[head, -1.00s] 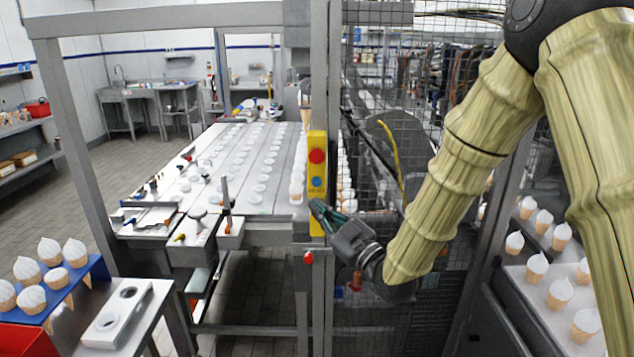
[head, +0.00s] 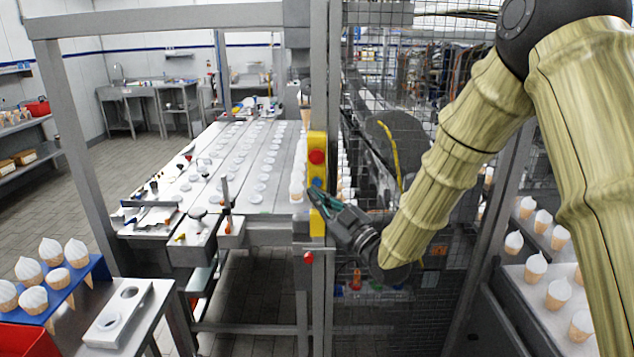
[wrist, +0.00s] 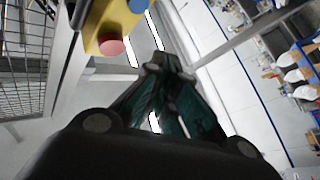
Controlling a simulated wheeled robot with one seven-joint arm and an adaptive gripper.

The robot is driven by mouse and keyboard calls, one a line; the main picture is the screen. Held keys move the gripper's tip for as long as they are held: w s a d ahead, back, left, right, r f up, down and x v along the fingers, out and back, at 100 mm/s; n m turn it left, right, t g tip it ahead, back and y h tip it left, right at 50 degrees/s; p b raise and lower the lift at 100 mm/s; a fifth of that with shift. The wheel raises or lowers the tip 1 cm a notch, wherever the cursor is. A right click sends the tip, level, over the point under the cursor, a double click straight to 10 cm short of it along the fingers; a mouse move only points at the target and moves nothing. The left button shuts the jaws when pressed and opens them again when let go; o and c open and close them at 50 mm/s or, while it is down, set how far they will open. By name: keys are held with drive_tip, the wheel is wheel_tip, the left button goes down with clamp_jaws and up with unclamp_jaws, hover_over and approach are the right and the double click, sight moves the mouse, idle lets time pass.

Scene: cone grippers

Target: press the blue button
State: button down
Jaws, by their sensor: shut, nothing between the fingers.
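A yellow button box (head: 317,145) is fixed to the grey post. It carries a red button (head: 316,157) with the blue button (head: 317,183) below it. My gripper (head: 312,192) is shut and empty, its dark green fingertips at the lower edge of the blue button, partly covering it. In the wrist view the box (wrist: 100,18) shows at the top, with the red button (wrist: 112,46) and part of the blue button (wrist: 138,5) at the frame's edge. There the closed fingertips (wrist: 168,66) lie to the right of both buttons. I cannot tell whether they touch the blue one.
A wire mesh fence (head: 372,100) stands right of the post, close beside my arm. A conveyor table (head: 225,170) with rows of white pieces lies behind the post to the left. A small red knob (head: 308,257) sits on the frame below the box.

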sight(318, 185)
drive_tip(key=shift+w, duration=2.65)
drive_tip(key=shift+w+b, duration=0.1)
drive_tip(key=shift+b, duration=0.25)
drive_tip(key=shift+w, duration=0.3)
drive_tip(key=shift+w+b, duration=0.45)
idle(0.4)
drive_tip(key=shift+s+b, duration=0.35)
drive_tip(key=shift+s, duration=0.5)
